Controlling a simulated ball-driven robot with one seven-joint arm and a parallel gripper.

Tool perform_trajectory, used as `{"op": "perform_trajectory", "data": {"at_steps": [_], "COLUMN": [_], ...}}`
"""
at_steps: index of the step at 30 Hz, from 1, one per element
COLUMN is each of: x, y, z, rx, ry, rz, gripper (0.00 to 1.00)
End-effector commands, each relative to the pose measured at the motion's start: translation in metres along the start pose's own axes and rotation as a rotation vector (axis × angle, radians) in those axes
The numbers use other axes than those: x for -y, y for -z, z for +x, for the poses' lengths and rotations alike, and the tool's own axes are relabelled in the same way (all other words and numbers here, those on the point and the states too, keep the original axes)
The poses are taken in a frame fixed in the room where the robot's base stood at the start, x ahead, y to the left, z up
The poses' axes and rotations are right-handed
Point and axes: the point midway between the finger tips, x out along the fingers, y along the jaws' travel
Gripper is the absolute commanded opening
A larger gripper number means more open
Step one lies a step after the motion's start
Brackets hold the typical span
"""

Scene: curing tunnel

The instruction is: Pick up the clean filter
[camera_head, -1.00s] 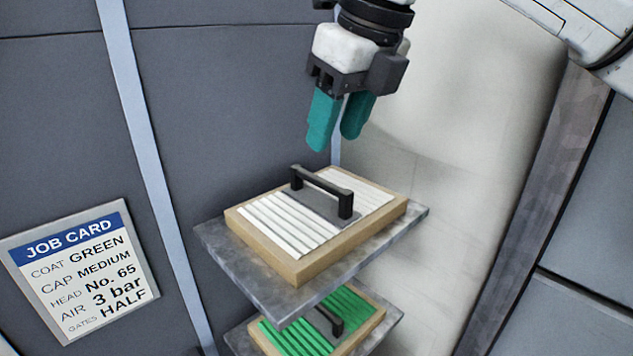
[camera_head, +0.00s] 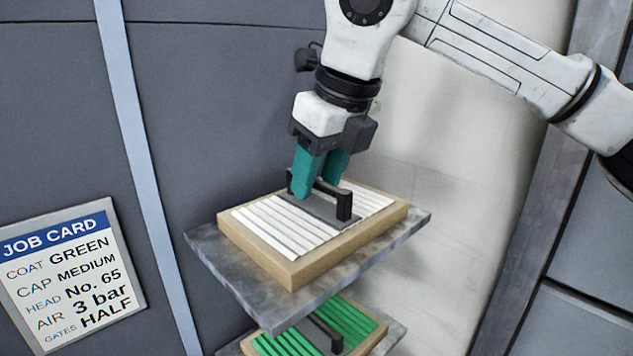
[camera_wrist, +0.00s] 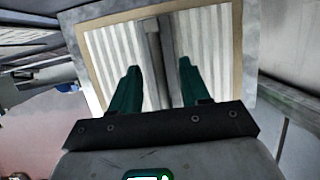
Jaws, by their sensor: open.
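The clean filter (camera_head: 275,235) has white pleats in a tan frame with a black bar handle (camera_head: 345,204) on a grey strip across its middle. It lies on the upper grey shelf (camera_head: 225,262). My gripper (camera_head: 318,188) has teal fingers, open, pointing down at the handle, with their tips around handle height and overlapping it in the head view. In the wrist view my gripper (camera_wrist: 158,82) has one finger on each side of the handle (camera_wrist: 154,55), apart from it, over the white filter (camera_wrist: 205,45). The fingers hide part of the handle in the head view.
A green filter (camera_head: 285,345) with a black handle lies on a lower shelf (camera_head: 397,336) directly below. A job card (camera_head: 70,275) hangs on the grey panel at the left. A pale wall (camera_head: 440,200) stands close behind the shelves on the right.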

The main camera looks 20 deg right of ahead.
Motion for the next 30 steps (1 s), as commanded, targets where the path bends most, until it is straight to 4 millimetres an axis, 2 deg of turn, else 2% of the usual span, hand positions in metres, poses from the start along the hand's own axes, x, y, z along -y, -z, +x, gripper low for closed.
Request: {"op": "perform_trajectory", "data": {"at_steps": [27, 30], "x": [0.0000, 0.0000], "y": [0.0001, 0.0001], "z": [-0.0001, -0.0001], "rx": [0.000, 0.000], "ry": [0.000, 0.000], "rz": [0.000, 0.000], "gripper": [0.02, 0.00]}}
